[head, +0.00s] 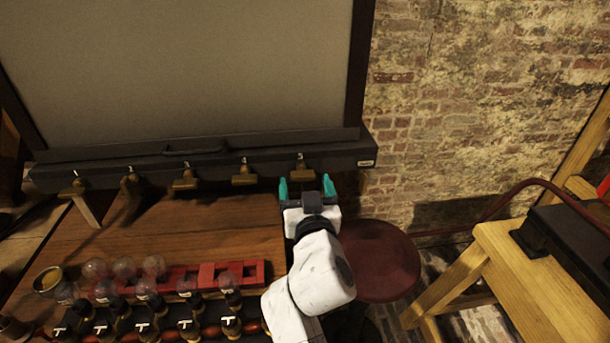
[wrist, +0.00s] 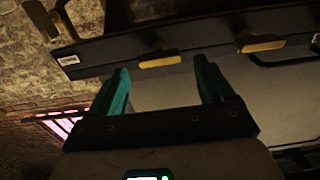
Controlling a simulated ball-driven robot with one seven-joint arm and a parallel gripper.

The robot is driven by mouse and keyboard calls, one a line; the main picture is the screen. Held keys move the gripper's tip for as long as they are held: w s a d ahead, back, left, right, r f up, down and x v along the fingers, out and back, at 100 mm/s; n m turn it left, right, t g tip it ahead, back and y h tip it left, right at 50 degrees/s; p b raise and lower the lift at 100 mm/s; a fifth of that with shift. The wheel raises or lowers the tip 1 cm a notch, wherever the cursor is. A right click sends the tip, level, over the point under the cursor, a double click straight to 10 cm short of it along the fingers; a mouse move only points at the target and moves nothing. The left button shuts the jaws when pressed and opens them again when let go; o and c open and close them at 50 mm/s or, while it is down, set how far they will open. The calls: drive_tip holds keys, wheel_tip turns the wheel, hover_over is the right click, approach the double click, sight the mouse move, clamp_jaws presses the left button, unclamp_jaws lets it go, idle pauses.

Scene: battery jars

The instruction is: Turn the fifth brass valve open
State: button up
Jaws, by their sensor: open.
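Five is the number of the rightmost brass valve (head: 303,171) on the dark rail (head: 215,164) in the head view. My gripper (head: 306,188), with teal fingers, is open and empty just below and in front of it. In the wrist view my gripper (wrist: 162,82) points at a brass valve handle (wrist: 160,60), which shows between and just beyond the fingertips. The handle lies crosswise, nearly level in that view, and appears untouched. The fourth valve (head: 244,176) is to its left in the head view and to the right in the wrist view (wrist: 263,44).
More valves (head: 130,184) line the rail to the left. A wooden bench (head: 190,230) below carries a red rack (head: 210,277), glass bulbs (head: 124,267) and dark jars. A red stool (head: 378,260) and wooden stand (head: 530,275) are at the right. A brick wall (head: 480,110) stands behind.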

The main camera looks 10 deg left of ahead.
sight(303, 178)
drive_tip(key=shift+x, duration=1.55)
drive_tip(key=shift+c, duration=0.2)
drive_tip(key=c, duration=1)
